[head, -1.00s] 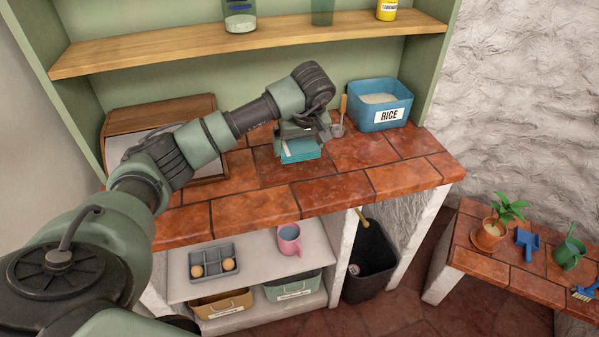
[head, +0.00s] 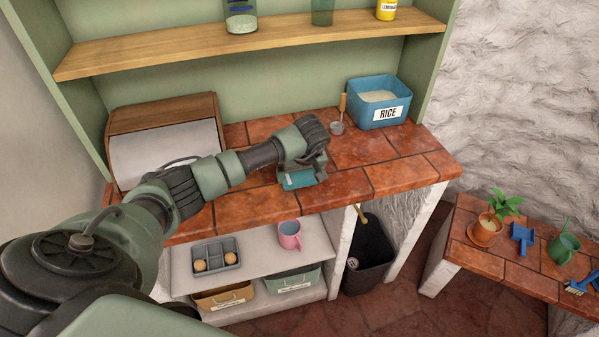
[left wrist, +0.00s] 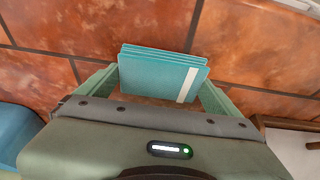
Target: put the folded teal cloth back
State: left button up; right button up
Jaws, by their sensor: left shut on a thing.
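The folded teal cloth (head: 297,180) is at my left gripper, over the front part of the tiled counter. In the left wrist view the cloth (left wrist: 160,72) shows as a stack of flat layers with a pale stripe near its right end. My left gripper (head: 302,176) is shut on the cloth, with a green finger at each end of it in the left wrist view. Whether the cloth touches the tiles is hard to tell. My right gripper is not in view.
A blue rice bin (head: 380,102) and a scoop (head: 338,127) stand at the counter's back right. A bread box (head: 165,140) is at the left.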

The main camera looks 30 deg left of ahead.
pick_arm(q)
jog(key=shift+f, duration=0.15)
jog(key=o, duration=0.9)
jog(key=shift+o, duration=0.2)
